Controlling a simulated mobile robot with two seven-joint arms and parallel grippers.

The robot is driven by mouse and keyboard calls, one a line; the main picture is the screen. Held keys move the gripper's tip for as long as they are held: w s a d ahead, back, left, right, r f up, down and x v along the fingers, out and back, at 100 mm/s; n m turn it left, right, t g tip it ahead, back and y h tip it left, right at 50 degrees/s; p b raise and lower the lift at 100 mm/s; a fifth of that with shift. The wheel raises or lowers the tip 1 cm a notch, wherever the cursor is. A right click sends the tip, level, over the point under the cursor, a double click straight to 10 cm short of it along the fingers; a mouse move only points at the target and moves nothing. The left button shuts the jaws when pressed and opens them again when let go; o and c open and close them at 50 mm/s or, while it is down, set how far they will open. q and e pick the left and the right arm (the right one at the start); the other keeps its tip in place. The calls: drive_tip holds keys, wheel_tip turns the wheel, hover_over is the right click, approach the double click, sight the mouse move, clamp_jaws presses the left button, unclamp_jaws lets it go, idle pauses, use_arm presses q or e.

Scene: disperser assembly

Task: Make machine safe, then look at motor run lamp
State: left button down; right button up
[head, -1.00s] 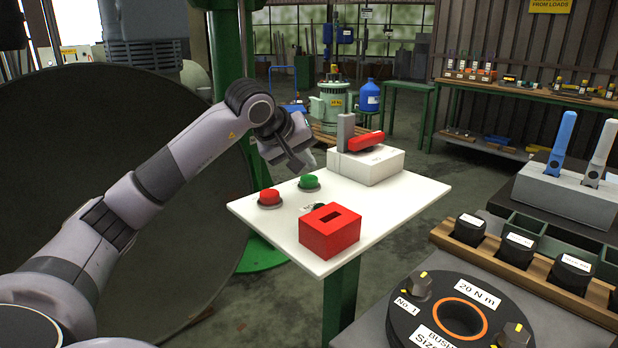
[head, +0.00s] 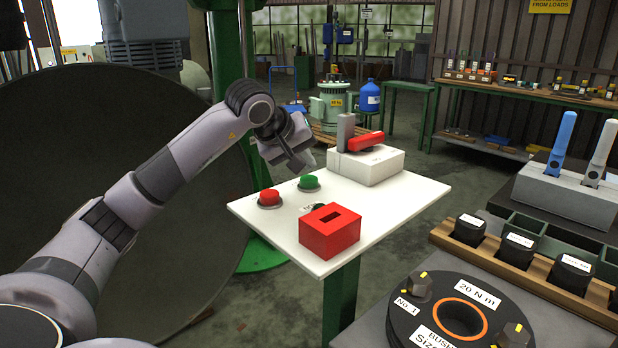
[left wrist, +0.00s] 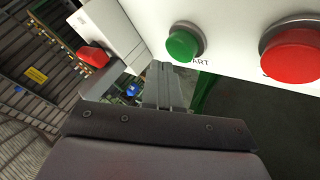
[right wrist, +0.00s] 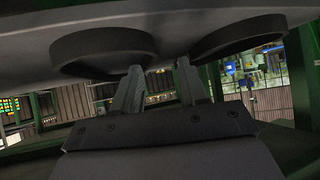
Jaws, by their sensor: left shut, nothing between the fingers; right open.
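The white panel (head: 400,215) carries a red button (head: 269,198), a green button (head: 308,182) and a grey isolator box (head: 372,167) with a red handle (head: 365,142). A small dark green lamp (head: 319,207) with a label is partly hidden behind a red slotted box (head: 330,231); I cannot tell whether it is lit. My left gripper (head: 305,163) is shut and empty, just behind the green button and left of the isolator. The left wrist view shows the green button (left wrist: 184,44) and red button (left wrist: 290,55) near its fingers. My right gripper (right wrist: 160,75) is open, below a dark rounded part.
A bench at the right holds a dark ring fixture (head: 415,310), black blocks in a wooden rack (head: 515,250) and a grey holder (head: 565,195) with blue and white handles. A large dark disc (head: 90,150) stands behind my left arm. A green post supports the panel.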

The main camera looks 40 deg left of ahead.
sight(305, 179)
use_arm(q)
drive_tip(key=shift+f, duration=0.2)
drive_tip(key=shift+f, duration=0.25)
idle(0.5)
drive_tip(key=shift+f+b, duration=0.75)
drive_tip(key=shift+f, duration=0.2)
idle(0.8)
drive_tip(key=shift+r, duration=0.15)
drive_tip(key=shift+r+p, duration=1.15)
drive_tip(key=shift+p, duration=0.15)
wheel_tip(305, 179, up, 5)
drive_tip(key=p, duration=0.5)
drive_tip(key=shift+r, duration=0.15)
